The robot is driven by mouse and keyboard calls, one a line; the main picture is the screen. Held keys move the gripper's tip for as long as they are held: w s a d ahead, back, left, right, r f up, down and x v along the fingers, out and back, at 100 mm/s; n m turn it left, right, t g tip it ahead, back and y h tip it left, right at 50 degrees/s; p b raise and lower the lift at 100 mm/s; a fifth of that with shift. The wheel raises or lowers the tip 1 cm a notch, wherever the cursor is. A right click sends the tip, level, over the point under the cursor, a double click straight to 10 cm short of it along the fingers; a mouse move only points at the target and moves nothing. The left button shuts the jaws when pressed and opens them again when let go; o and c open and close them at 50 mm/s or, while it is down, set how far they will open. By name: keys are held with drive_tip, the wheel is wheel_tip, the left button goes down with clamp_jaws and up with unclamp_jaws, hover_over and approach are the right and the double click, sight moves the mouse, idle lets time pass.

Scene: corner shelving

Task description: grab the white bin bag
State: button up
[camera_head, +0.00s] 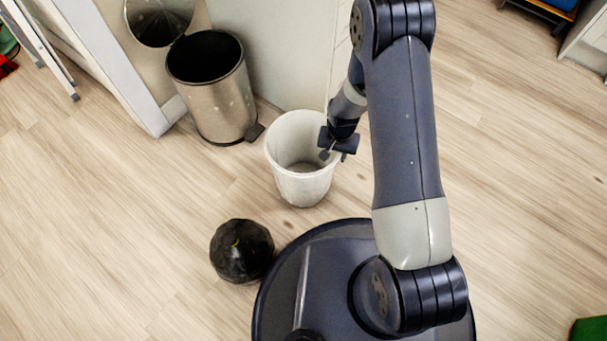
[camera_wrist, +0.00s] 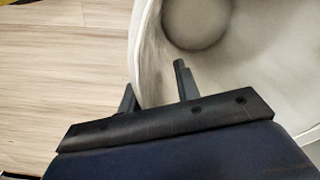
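A white, open-topped bin or bin bag (camera_head: 290,185) stands upright on the floor in front of my base. I cannot tell a separate bag from the bin. It looks empty inside, with a greyish round bottom. My gripper (camera_head: 337,155) is at its right rim, pointing down. In the wrist view, the white wall (camera_wrist: 146,60) curves past my fingers. My gripper (camera_wrist: 156,85) shows two fingers apart, one at the outer side of the wall and one over the inside. The gap between them looks wider than the wall. Whether either finger touches it is unclear.
A black tied bag (camera_head: 242,252) lies on the floor beside my base. A metal pedal bin (camera_head: 218,105) with its lid (camera_head: 160,20) raised stands behind, against a pale cabinet (camera_head: 285,50).

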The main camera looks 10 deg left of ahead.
drive_tip(key=shift+f, duration=0.15)
drive_tip(key=shift+c, duration=0.4)
clamp_jaws()
